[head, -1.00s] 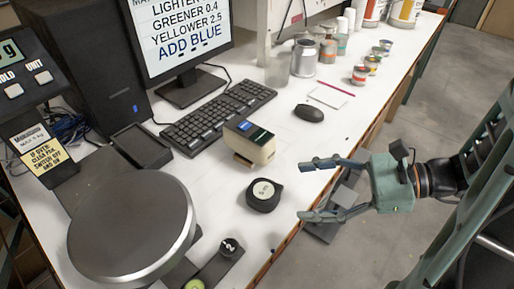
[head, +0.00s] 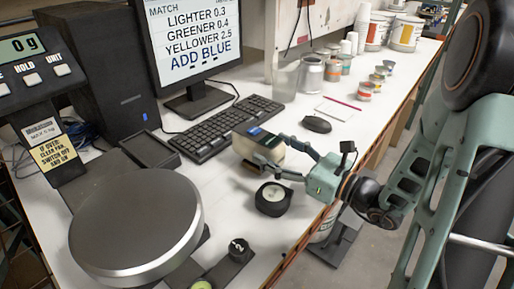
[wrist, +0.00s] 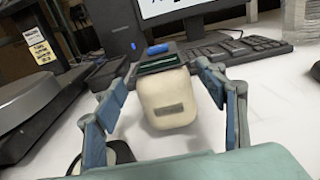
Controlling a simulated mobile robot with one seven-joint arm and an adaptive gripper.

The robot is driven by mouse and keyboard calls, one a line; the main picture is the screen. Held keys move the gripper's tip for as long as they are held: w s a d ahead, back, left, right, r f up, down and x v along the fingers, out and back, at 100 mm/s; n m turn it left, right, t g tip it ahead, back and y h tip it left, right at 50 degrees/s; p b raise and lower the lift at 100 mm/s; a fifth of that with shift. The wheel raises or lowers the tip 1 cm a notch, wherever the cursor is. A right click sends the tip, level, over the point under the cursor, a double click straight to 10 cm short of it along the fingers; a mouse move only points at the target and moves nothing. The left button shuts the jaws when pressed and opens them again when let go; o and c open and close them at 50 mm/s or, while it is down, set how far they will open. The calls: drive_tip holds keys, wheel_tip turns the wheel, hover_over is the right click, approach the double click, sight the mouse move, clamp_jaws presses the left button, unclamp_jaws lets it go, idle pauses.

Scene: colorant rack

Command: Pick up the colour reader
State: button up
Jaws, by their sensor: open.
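The colour reader (head: 243,146) is a cream block with a dark screen and a blue part on top. It stands on the white bench in front of the keyboard. In the wrist view the reader (wrist: 170,105) is in the middle, its rounded cream end facing me. My gripper (head: 276,153) is open, with its fingers reaching around the reader's near end. In the wrist view one finger of my gripper (wrist: 160,82) is on each side, with a gap on the left; contact on the right cannot be told.
The keyboard (head: 225,127) and mouse (head: 317,124) lie behind. A scale with a round metal pan (head: 135,225) is at left. Several small cans stand at the back right.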

sight(258, 138)
drive_tip(key=x, duration=0.5)
drive_tip(key=shift+w+a+r, duration=0.1)
drive_tip(key=shift+w+r, duration=0.15)
drive_tip(key=shift+w, duration=0.1)
drive_tip(key=shift+c, duration=0.4)
drive_tip(key=shift+r, duration=0.1)
clamp_jaws()
